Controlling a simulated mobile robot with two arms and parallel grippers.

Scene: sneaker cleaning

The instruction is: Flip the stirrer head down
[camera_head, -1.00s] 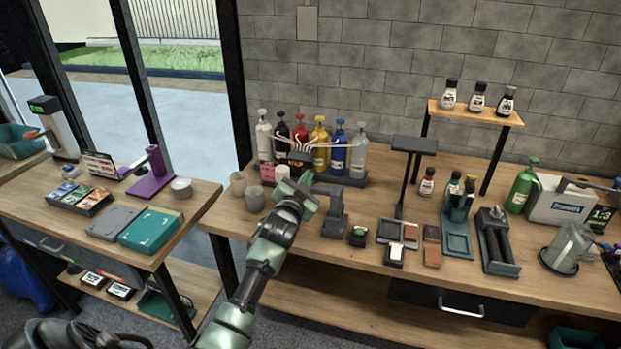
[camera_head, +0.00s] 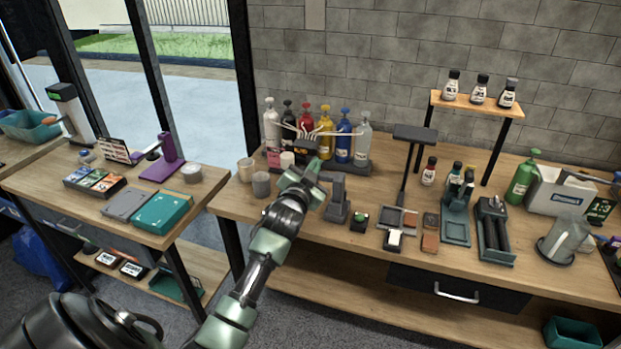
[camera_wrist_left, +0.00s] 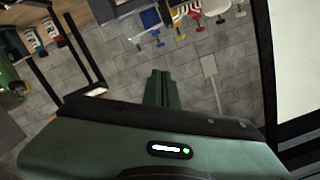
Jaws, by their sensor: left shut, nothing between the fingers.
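The stirrer (camera_head: 338,204) is a small dark grey stand on the long workbench. Its head (camera_head: 334,178) is at the top, close behind and beside my left gripper, which partly hides it. I cannot tell the head's exact tilt. My left gripper (camera_head: 313,170) reaches in from the lower left, just left of the stirrer head. Its green fingers are together and empty; they also show in the left wrist view (camera_wrist_left: 160,88). I cannot tell whether it touches the head. My right gripper is in neither view.
Several colored pump bottles (camera_head: 326,132) stand in a rack behind the gripper. Cups (camera_head: 261,184) stand to its left. A small block with a green button (camera_head: 359,221) is right of the stirrer. A tall black stand (camera_head: 413,134) and cleaning tools fill the bench further right.

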